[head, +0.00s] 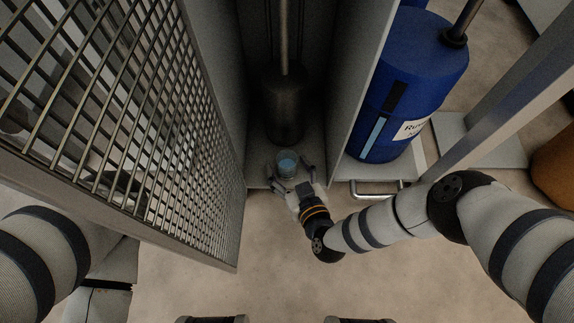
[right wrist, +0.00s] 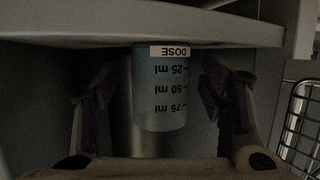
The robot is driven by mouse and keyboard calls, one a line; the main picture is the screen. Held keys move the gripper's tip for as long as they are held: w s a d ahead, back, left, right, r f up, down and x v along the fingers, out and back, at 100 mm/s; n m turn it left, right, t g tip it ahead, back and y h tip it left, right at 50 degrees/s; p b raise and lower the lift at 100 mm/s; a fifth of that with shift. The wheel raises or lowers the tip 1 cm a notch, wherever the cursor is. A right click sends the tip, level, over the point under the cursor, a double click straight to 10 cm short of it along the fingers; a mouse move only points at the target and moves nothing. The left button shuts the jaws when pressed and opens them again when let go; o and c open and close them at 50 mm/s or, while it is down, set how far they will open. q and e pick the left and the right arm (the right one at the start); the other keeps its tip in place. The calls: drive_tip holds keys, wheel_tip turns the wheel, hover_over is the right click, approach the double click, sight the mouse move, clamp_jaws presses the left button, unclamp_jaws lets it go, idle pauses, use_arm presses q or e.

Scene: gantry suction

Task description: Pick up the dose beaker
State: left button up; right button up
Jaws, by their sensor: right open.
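The dose beaker (head: 287,163) is a small clear cup with blue liquid, standing on the floor of a narrow grey cabinet in the head view. In the right wrist view the beaker (right wrist: 160,90) appears upside down, with a DOSE label and ml marks. My right gripper (head: 292,179) is open, with one finger on each side of the beaker. In the right wrist view the gripper (right wrist: 160,95) shows visible gaps between both purple finger pads and the beaker. My left gripper is not in view; only part of my left arm shows.
A dark cylinder (head: 285,105) with a rod stands behind the beaker. An open mesh door (head: 120,110) is at the left. The cabinet's side wall (head: 358,85) is close at the right. A labelled blue drum (head: 415,75) stands beyond it. The floor (head: 190,285) in front is clear.

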drive_tip(key=c, duration=1.3)
